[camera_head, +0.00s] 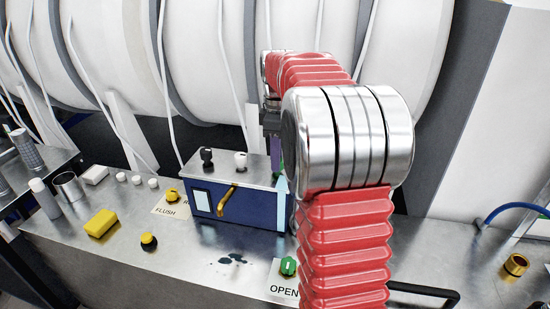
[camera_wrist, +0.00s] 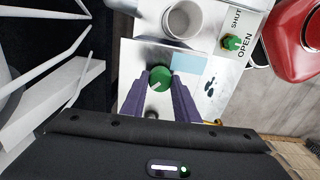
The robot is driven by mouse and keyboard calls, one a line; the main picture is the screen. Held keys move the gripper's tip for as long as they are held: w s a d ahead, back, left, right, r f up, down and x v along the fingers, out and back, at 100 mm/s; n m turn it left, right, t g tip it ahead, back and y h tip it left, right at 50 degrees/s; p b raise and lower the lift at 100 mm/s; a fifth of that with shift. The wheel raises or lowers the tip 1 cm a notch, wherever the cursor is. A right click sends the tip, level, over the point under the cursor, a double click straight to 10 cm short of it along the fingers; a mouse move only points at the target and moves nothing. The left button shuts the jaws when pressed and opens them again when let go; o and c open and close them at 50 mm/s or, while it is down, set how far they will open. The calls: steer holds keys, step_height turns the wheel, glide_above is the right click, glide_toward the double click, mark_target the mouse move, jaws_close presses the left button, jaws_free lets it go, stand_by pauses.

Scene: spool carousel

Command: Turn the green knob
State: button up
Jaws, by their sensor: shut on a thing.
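A green knob with a pale pointer line (camera_wrist: 160,78) sits on the metal top of a blue box (camera_head: 238,213). In the wrist view my gripper (camera_wrist: 158,84) has its purple fingers on either side of this knob and is shut on it. In the head view my gripper (camera_head: 277,158) reaches down at the right end of the box top, and my red arm hides most of this knob. A second green knob (camera_head: 288,266) stands on the bench by an OPEN label, and it also shows in the wrist view (camera_wrist: 232,43), apart from my gripper.
A black knob (camera_head: 207,157) and a white knob (camera_head: 240,160) share the box top. A brass handle (camera_head: 227,200) is on the box front. A yellow block (camera_head: 100,223) and a yellow button (camera_head: 148,241) are on the bench. Large white drums stand behind.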

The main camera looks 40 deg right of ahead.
steer(key=m, duration=0.7)
steer(key=shift+s+d, duration=0.15)
steer(key=shift+d, duration=0.05)
steer(key=m, duration=0.6)
steer(key=shift+m, duration=0.4)
steer(key=m, duration=0.7)
steer(key=shift+a+f, duration=0.1)
steer(key=m, duration=0.6)
steer(key=shift+a+m, duration=0.1)
steer(key=shift+m, duration=0.2)
steer(key=o, duration=1.1)
steer(key=shift+c, duration=0.2)
